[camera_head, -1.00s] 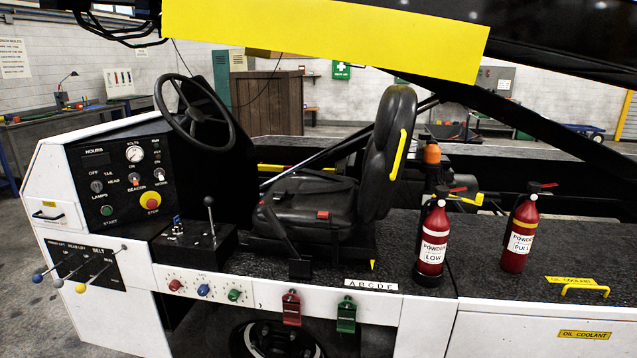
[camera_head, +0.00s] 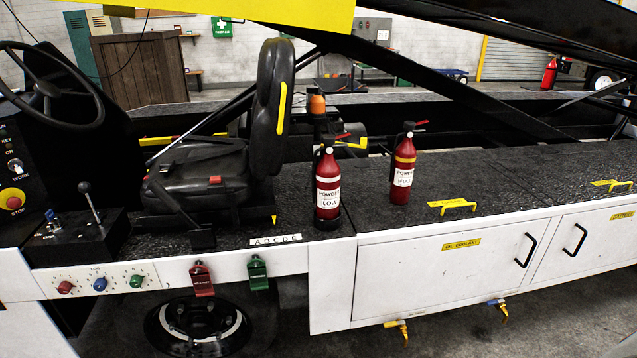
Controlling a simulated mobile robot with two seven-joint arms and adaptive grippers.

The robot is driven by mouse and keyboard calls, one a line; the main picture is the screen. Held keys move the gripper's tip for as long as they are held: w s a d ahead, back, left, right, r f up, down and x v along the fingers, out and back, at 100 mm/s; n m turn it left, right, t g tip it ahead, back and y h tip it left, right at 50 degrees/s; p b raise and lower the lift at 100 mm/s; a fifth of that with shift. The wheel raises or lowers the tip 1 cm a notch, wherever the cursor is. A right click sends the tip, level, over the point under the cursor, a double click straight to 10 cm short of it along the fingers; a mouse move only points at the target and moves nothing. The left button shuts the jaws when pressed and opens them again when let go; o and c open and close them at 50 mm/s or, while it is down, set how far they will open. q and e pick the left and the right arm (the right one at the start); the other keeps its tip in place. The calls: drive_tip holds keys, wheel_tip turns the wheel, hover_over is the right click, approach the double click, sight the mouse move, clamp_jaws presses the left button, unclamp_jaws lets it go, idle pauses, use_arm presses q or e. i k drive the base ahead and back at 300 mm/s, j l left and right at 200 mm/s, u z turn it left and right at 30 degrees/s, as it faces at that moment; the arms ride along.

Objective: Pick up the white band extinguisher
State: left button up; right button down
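The white band extinguisher (camera_head: 328,202) is a red cylinder with a white band and a label reading "POWDER LOW". It stands upright on the loader's dark deck, right of the seat, with its base in a black ring. A second red extinguisher (camera_head: 400,193) stands to its right and slightly behind, with a yellow band and a label reading "POWDER FULL". Both have black valve heads with red levers. Neither of my grippers is in view.
The black seat (camera_head: 215,180) is left of the extinguishers. A yellow handle (camera_head: 456,205) sits on the deck to the right. White side panels (camera_head: 400,290) form the near edge. A dark diagonal beam (camera_head: 460,90) crosses behind. A distant red extinguisher (camera_head: 549,73) is far right.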

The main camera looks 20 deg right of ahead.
sight(326, 184)
drive_tip(key=i+l+z, duration=0.1)
drive_tip(key=l, duration=0.3)
drive_tip(key=i+l, duration=0.1)
drive_tip(key=l, duration=0.3)
drive_tip(key=i+l+z, duration=0.15)
drive_tip(key=l, duration=0.25)
drive_tip(key=i+l, duration=0.15)
drive_tip(key=l, duration=0.25)
drive_tip(key=k+z, duration=0.05)
